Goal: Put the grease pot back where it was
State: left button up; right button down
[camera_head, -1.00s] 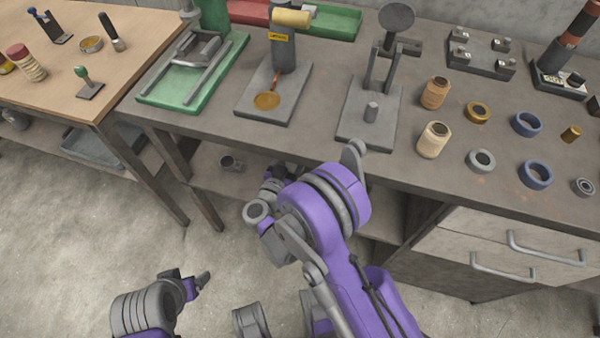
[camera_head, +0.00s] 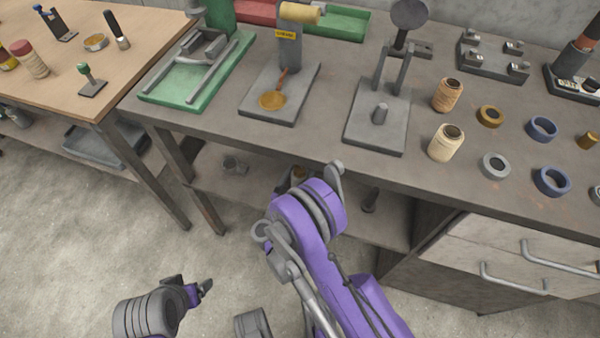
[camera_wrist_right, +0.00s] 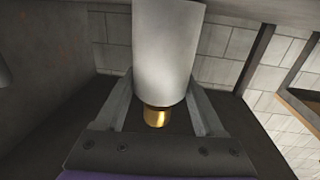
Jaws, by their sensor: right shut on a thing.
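In the right wrist view, a pale grey-white cylinder with a brass-coloured end (camera_wrist_right: 165,50), which looks like the grease pot, stands between the fingers of my right gripper (camera_wrist_right: 160,105). The fingers are shut on it, one on each side, with the brass end nearest the palm. In the head view my right arm reaches to the front of the bench, and its purple link hides most of the gripper under the bench top.
The grey bench (camera_head: 225,128) has several fixtures, spools and rings on its top. Its lower shelf (camera_head: 205,165) holds a small dark item (camera_head: 235,163). Drawers (camera_head: 500,250) close off the right side under the bench. A wooden table (camera_head: 125,65) stands at left.

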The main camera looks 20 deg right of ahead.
jog(key=shift+f, duration=0.2)
grip_release()
jog(key=shift+r, duration=0.1)
